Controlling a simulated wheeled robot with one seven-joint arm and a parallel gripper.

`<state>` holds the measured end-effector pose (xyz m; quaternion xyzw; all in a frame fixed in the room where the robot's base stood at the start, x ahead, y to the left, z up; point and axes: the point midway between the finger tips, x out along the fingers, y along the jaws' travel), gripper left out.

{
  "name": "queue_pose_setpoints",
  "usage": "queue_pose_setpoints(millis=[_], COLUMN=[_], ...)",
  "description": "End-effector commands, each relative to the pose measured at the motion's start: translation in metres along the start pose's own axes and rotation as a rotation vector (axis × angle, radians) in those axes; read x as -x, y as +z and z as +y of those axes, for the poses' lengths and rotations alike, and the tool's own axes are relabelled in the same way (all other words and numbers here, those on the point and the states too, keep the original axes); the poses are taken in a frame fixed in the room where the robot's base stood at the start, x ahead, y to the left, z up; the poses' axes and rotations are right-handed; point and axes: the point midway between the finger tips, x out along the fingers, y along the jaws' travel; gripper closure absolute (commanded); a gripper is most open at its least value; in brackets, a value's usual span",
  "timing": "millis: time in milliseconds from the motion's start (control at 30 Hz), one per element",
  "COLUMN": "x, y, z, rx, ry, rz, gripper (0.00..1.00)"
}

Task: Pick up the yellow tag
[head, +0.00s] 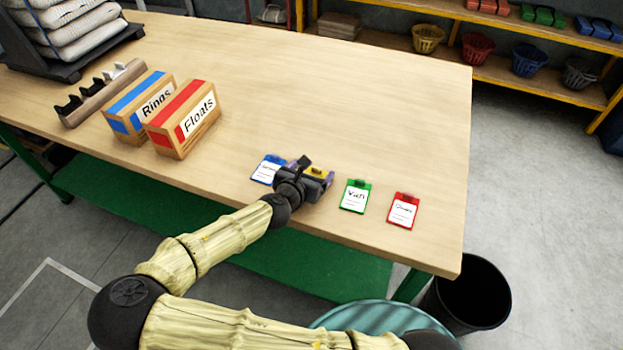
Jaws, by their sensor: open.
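The yellow tag (317,171) lies on the wooden table near its front edge. Only a small yellow part of it shows behind my gripper (312,178), which covers the rest. My gripper is open and right over or at the tag. I cannot tell from this view whether the tag is between the fingers. A blue tag (268,171) lies just left of my gripper, partly covered. A green tag (355,196) and a red tag (403,211) lie to the right.
Boxes labelled Rings (148,106) and Floats (183,119) stand to the left, near a rack with black hooks (100,94). The table's middle is clear. A black bin (468,293) stands off the right front corner.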

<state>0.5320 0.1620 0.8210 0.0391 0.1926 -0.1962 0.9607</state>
Motion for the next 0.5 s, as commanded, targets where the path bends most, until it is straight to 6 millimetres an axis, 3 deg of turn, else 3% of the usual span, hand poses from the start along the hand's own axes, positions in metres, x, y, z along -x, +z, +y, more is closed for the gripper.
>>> queue_pose_setpoints(millis=[267,500], x=[-0.0069,-0.0028], y=[0.0029,0.0011], z=[-0.0094,-0.0039], rx=[-0.008,-0.003], ry=[-0.021,-0.009], rz=[0.000,0.000], gripper=[0.18,0.65])
